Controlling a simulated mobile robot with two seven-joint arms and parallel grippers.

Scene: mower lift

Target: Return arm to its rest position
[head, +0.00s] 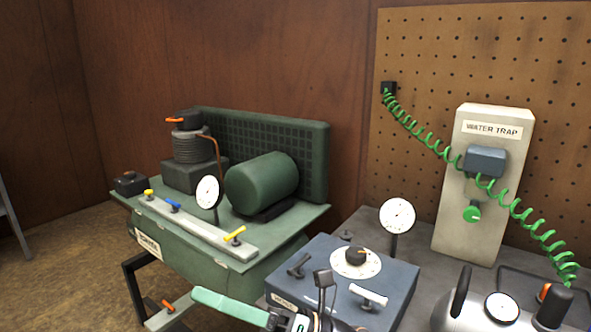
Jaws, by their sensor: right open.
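My right gripper (303,317) shows only in part at the bottom edge of the head view, in front of the blue-grey box. It is open, and I see nothing held in it. A light green handle (230,307) lies just left of it; I cannot tell whether they touch. The rest of my right arm is below the picture. My left gripper is not in view.
The blue-grey box (385,285) with a dial and levers is close behind the gripper. A green compressor (262,183) stands at left. A gauge (398,215), water trap post (478,225), coiled green hose (420,133) and silver pot (470,312) are at right.

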